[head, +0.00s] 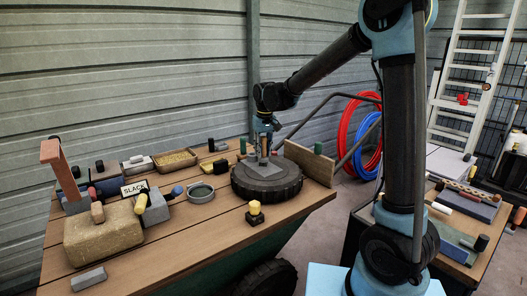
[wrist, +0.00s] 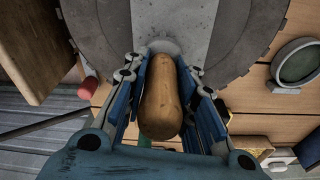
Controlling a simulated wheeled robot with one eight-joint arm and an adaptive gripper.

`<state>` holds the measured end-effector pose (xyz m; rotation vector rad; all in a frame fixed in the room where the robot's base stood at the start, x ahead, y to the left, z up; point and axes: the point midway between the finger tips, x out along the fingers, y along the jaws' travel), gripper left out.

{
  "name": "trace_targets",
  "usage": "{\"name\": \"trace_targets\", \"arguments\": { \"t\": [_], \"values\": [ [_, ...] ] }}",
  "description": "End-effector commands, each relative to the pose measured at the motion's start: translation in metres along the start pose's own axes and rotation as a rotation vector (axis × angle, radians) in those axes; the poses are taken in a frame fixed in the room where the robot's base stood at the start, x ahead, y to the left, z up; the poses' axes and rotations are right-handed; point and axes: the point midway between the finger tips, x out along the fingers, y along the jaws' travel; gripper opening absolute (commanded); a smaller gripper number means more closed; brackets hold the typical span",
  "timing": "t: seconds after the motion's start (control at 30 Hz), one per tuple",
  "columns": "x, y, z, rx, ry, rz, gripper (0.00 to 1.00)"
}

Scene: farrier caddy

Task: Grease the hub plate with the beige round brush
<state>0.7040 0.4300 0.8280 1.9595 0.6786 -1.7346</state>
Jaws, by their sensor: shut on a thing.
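The hub plate (head: 263,170) is a grey square plate on top of a dark round tyre (head: 264,188) on the bench. It also shows in the wrist view as a light grey strip (wrist: 172,15). My gripper (head: 264,141) is over the plate, shut on the tan wooden handle of a round brush (wrist: 161,98). A pale round end (wrist: 163,47) shows beyond the handle, against the plate. Whether the bristles touch the plate is unclear. A round tin with dark green content (head: 201,193) stands left of the tyre; it also shows in the wrist view (wrist: 297,66).
A large tan block (head: 102,238) with tools on it lies at the bench's left. A yellow-topped piece on a dark base (head: 255,213) stands in front of the tyre. A wooden board (head: 309,164) stands upright right of the tyre. The front bench planks are mostly clear.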

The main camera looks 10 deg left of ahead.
Motion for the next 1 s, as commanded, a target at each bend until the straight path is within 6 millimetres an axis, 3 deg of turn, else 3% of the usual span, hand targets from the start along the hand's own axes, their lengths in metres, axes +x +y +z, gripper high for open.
{"name": "trace_targets", "arguments": {
  "t": [0.63, 1.0],
  "values": [
    [-0.005, -0.018, 0.027, -0.001, 0.000, 0.000, 0.00],
    [-0.006, -0.020, 0.029, 0.000, 0.000, 0.000, 0.00]
  ]
}}
